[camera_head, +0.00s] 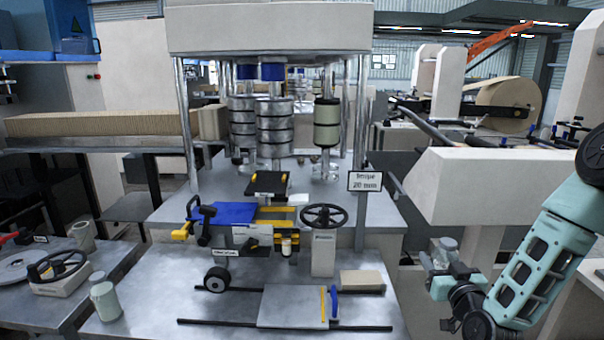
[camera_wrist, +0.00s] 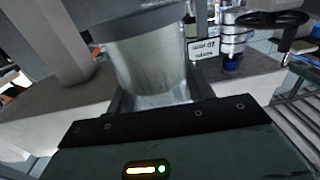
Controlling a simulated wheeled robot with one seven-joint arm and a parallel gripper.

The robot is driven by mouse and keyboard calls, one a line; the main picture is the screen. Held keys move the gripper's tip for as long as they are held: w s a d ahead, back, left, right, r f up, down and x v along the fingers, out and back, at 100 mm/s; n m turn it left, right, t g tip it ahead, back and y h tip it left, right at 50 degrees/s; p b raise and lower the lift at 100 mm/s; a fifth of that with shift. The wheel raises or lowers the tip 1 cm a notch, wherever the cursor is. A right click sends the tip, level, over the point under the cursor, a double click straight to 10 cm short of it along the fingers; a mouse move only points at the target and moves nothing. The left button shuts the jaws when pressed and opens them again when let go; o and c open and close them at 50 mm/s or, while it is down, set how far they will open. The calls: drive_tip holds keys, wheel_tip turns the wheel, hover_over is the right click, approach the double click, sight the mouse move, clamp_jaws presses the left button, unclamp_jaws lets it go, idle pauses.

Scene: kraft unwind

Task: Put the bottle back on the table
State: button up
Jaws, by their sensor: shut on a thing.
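A translucent grey bottle (camera_head: 446,250) with a darker grey top is held at the end of my arm, at the right in the head view. In the wrist view the bottle (camera_wrist: 150,62) fills the upper middle, its dark rim on top, slightly tilted in the picture. My gripper (camera_head: 438,266) is shut on the bottle, which is in the air to the right of the metal table (camera_head: 160,305). The bottle's lower part is partly hidden by the gripper.
A pale green jar (camera_head: 104,298) stands at the table's left. A handwheel (camera_head: 324,216), a flat plate (camera_head: 292,306) on dark rails and a cardboard-coloured block (camera_head: 361,280) occupy the table's middle and right. A large white machine beam (camera_head: 490,190) is above my gripper.

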drive_tip(key=s+f, duration=1.4)
drive_tip(key=s, duration=0.1)
drive_tip(key=shift+f, duration=0.4)
drive_tip(key=shift+s, duration=0.1)
